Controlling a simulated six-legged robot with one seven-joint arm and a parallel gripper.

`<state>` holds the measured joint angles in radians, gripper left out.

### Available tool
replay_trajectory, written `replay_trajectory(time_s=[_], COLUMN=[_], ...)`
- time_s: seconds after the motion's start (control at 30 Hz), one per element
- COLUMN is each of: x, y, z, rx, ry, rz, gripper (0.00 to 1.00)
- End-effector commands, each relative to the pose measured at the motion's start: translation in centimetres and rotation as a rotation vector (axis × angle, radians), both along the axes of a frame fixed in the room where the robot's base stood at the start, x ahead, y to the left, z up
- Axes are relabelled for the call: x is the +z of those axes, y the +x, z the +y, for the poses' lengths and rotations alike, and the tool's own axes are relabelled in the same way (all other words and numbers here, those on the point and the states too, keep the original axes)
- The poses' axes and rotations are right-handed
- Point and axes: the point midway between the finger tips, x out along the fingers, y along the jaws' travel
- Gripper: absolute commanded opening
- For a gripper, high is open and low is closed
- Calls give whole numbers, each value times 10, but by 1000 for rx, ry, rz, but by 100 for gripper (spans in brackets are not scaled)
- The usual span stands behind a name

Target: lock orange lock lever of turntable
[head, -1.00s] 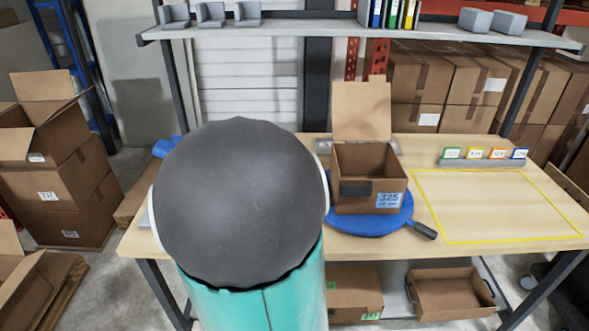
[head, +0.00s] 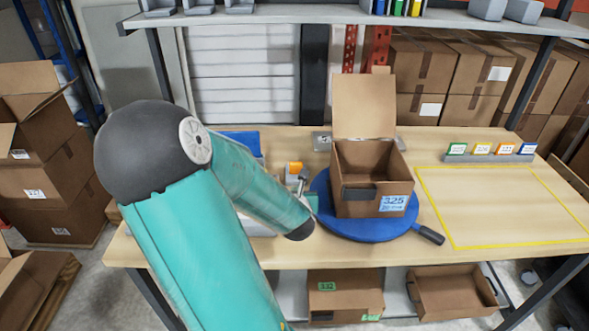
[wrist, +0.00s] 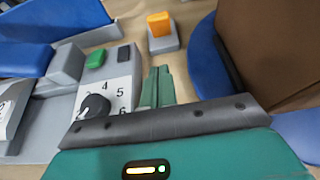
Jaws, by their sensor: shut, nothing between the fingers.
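The orange lock lever (head: 294,168) stands up just left of the blue turntable (head: 335,222). In the wrist view the orange lever (wrist: 158,22) rises from a small grey base, apart from the turntable's blue edge (wrist: 206,60). My gripper (wrist: 158,72) is shut and empty, its green fingers pointing toward the lever with a gap between. In the head view my arm hides most of the gripper. An open cardboard box (head: 362,190) labelled 325 sits on the turntable, whose dark handle (head: 428,234) points to the right.
A grey panel with a numbered black dial (wrist: 94,106) and a green button (wrist: 96,58) lies left of my fingers. Blue bins (wrist: 52,20) stand beyond it. A yellow-outlined area (head: 505,205) on the right of the bench is clear. A shelf (head: 330,16) spans above.

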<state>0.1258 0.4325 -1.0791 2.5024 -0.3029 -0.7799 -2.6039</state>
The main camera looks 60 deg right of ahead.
Motion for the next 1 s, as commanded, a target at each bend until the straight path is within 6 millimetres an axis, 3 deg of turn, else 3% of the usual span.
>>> replay_trajectory(time_s=[0.27,0.47,0.97,1.0], x=[1,-4,-44,-39], y=[-2,2,40,44], z=[3,-7,-84,-90], rx=[-1,-2,-3,-2], ry=[0,-1,3,-1], rz=[-2,0,-1,-5], gripper=[0,0,0,0])
